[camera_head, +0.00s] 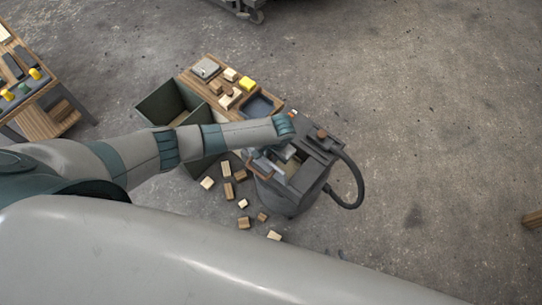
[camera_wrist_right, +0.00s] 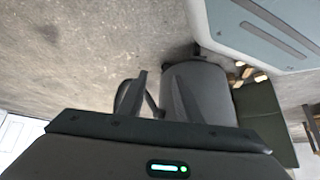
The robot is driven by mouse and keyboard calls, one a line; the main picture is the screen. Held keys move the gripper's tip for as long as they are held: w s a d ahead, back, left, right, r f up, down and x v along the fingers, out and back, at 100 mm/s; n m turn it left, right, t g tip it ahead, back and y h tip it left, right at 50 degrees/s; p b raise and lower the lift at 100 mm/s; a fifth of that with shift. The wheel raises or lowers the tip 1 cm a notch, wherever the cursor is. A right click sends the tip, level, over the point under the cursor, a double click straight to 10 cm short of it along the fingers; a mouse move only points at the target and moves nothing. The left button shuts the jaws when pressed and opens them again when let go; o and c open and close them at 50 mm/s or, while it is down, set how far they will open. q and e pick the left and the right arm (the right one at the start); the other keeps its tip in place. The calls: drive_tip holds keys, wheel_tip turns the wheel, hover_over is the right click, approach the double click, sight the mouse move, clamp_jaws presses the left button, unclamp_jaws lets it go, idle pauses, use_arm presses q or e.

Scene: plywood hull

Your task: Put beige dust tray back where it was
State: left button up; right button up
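A dark grey canister machine (camera_head: 290,201) with a hose stands on the floor in the head view. A pale beige surface (camera_head: 299,177) shows in its open top; I cannot tell whether this is the dust tray. My left arm reaches in from the left, and my left gripper (camera_head: 284,153) is low over the machine's top. The arm partly covers it, and its fingers and any held thing are unclear. My right gripper (camera_wrist_right: 158,95) shows in the right wrist view with its fingers apart and nothing between them. A grey cylindrical body (camera_wrist_right: 205,80) stands beyond them.
A wooden workbench (camera_head: 240,104) with blocks and a dark tray (camera_head: 258,105) is behind the machine. A green open bin (camera_head: 165,102) is beside it. Several loose blocks (camera_head: 228,190) lie on the floor.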

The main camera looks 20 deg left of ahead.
use_arm(q)
wheel_tip(320, 180, up, 12)
drive_tip(key=d, duration=0.1)
drive_tip(key=shift+s+d+p, duration=0.4)
drive_tip(key=shift+p, duration=0.05)
idle(0.3)
idle(0.7)
